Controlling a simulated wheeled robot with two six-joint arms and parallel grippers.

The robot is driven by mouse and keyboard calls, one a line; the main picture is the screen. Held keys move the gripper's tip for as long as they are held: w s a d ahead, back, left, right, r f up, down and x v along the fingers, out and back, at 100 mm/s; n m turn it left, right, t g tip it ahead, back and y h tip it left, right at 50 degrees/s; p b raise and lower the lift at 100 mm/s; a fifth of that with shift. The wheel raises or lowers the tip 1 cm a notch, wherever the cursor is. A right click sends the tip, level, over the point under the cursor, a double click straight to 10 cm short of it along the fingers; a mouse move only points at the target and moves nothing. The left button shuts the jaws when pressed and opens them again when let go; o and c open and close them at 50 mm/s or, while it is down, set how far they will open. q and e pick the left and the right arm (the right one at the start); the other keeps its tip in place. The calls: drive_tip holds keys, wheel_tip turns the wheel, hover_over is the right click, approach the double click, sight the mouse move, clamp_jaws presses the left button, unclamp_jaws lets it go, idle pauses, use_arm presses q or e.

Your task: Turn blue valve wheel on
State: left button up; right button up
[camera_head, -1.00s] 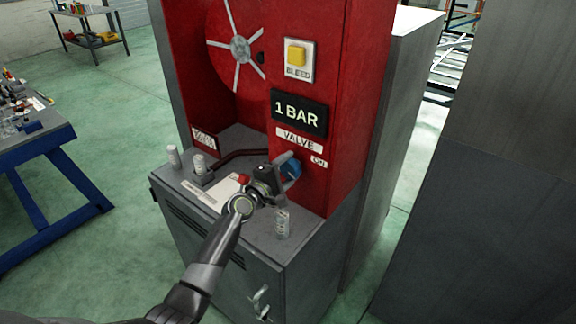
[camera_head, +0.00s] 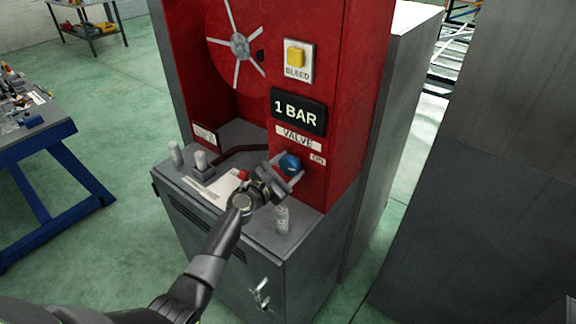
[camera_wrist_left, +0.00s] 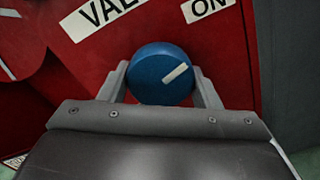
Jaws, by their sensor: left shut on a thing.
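The blue valve wheel (camera_head: 290,164) is a round knob on the red panel, below the VALVE label and left of the ON label (camera_head: 317,159). In the left wrist view the wheel (camera_wrist_left: 160,74) has a white pointer line slanting to the upper right, toward the ON label (camera_wrist_left: 208,8). My left gripper (camera_head: 286,170) is at the wheel and shut on it. The left wrist view shows one finger on each side of the wheel, the left gripper (camera_wrist_left: 161,88) reaching in from below. My right gripper is not in view.
The 1 BAR display (camera_head: 298,112) and the yellow BLEED button (camera_head: 296,57) are above the wheel. Small cylinders (camera_head: 282,219) and a paper (camera_head: 213,188) are on the grey cabinet top below my arm. A blue workbench (camera_head: 62,139) stands at the left.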

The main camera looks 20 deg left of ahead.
use_arm(q)
drive_tip(key=shift+f+n, duration=0.1)
drive_tip(key=shift+n, duration=0.2)
drive_tip(key=o, duration=1)
drive_tip(key=shift+s+a, duration=0.2)
drive_tip(key=shift+s, duration=0.25)
drive_tip(key=v, duration=1.6)
drive_tip(key=shift+s, duration=0.25)
